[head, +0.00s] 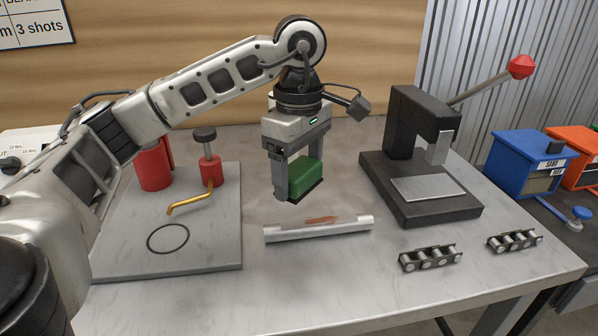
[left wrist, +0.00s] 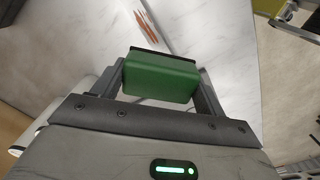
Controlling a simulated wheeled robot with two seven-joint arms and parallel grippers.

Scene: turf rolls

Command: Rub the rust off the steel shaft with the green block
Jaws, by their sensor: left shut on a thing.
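My left gripper (head: 298,184) is shut on a green block (head: 306,175) with a dark underside. It holds the block in the air above and behind the steel shaft (head: 285,234), apart from it. The shaft is a light grey bar lying left to right on the table. A rust patch (head: 321,220) shows as a reddish-brown streak on its upper side, right of its middle. In the left wrist view, the green block (left wrist: 160,78) sits between the fingers, and the rust (left wrist: 146,27) shows beyond it. My right gripper is not in view.
A grey plate (head: 215,245) with a red pump-like part (head: 210,170) and a bent brass spout (head: 190,203) lies left. A black press (head: 405,125) with a red-knobbed lever stands right. Chain pieces (head: 430,258) lie front right. The table's front middle is clear.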

